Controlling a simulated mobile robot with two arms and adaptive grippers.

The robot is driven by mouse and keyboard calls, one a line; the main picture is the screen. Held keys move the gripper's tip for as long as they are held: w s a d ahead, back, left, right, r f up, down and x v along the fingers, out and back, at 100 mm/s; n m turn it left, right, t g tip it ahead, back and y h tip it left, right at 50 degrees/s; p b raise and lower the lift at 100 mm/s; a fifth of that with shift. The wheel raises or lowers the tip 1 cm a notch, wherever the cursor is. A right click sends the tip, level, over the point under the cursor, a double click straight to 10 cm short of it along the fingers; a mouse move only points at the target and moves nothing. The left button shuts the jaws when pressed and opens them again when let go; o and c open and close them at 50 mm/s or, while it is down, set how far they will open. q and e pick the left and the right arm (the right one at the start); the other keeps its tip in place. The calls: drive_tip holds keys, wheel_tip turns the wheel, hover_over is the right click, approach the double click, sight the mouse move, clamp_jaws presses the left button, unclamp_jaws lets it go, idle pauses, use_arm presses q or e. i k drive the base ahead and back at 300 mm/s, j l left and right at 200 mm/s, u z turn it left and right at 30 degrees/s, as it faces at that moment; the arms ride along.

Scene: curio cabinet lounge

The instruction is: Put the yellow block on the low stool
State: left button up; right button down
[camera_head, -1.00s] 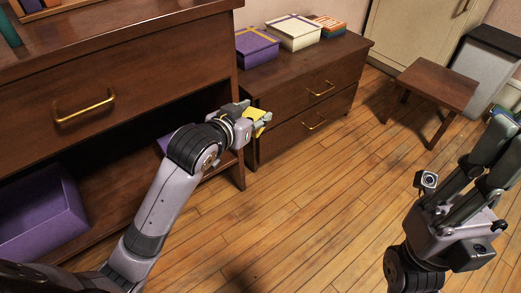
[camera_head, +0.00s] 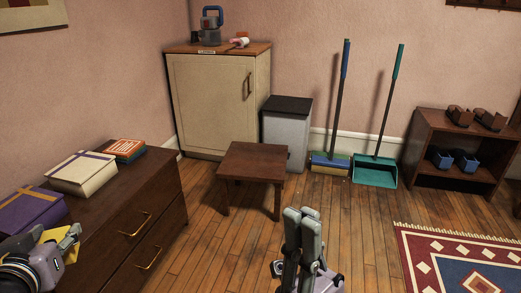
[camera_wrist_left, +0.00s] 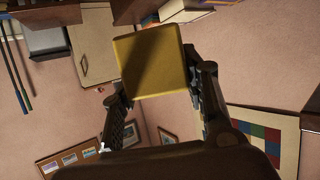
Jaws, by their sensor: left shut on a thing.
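The yellow block (camera_head: 58,234) is at the lower left of the head view, in my left gripper (camera_head: 66,242). In the left wrist view the block (camera_wrist_left: 150,62) fills the space between the two fingers, which are shut on it. The low stool (camera_head: 253,162) is dark brown with a square, bare top. It stands on the floor near the middle of the head view, well to the right of and beyond my left gripper. My right gripper (camera_head: 303,233) is at the bottom centre, in front of the stool. Its fingers overlap in the view, and I see nothing held.
A dark dresser (camera_head: 130,205) at left bears a purple box (camera_head: 30,208), a cream box (camera_head: 82,172) and books (camera_head: 124,150). Behind the stool are a grey bin (camera_head: 286,135) and a cream cabinet (camera_head: 208,105). Floor is clear between dresser and stool.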

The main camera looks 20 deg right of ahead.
sight(255, 158)
drive_tip(key=i+l, duration=0.45)
drive_tip(key=l, duration=0.15)
drive_tip(key=i+l, duration=0.95)
drive_tip(key=l, duration=0.25)
drive_tip(key=i+l, duration=0.45)
drive_tip(key=l, duration=0.15)
drive_tip(key=i+l, duration=0.5)
drive_tip(key=l, duration=0.1)
